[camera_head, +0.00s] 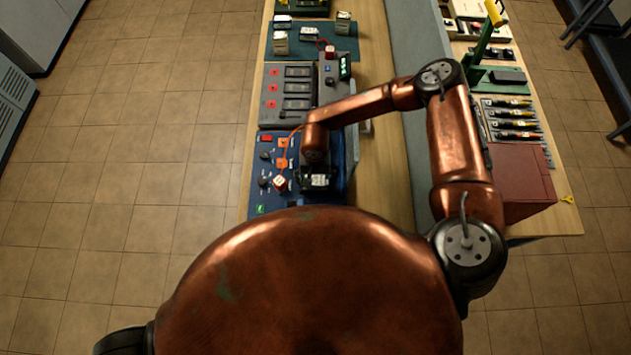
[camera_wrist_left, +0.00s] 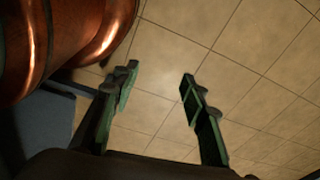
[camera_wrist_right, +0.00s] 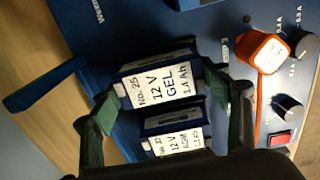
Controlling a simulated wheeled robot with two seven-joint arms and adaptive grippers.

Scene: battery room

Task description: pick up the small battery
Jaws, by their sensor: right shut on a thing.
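Two small batteries with white labels show one behind the other in the right wrist view, a "12 V GEL" battery (camera_wrist_right: 160,88) and a "12 V AGM" battery (camera_wrist_right: 176,143) nearer my palm. My right gripper (camera_wrist_right: 170,108) has a finger on each side of them and is shut on a battery; I cannot tell surely which one. In the head view a white label (camera_head: 320,181) shows under my right gripper (camera_head: 316,170), over the blue panel. My left gripper (camera_wrist_left: 160,82) is open and empty above the tiled floor.
The blue panel (camera_wrist_right: 215,22) carries black knobs (camera_wrist_right: 287,108), an orange-cased part (camera_wrist_right: 260,52) and a red switch (camera_wrist_right: 280,138). A grey unit (camera_head: 270,90) stands beyond it, with more batteries (camera_head: 281,42) on a mat behind. A dark red box (camera_head: 520,180) stands at right.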

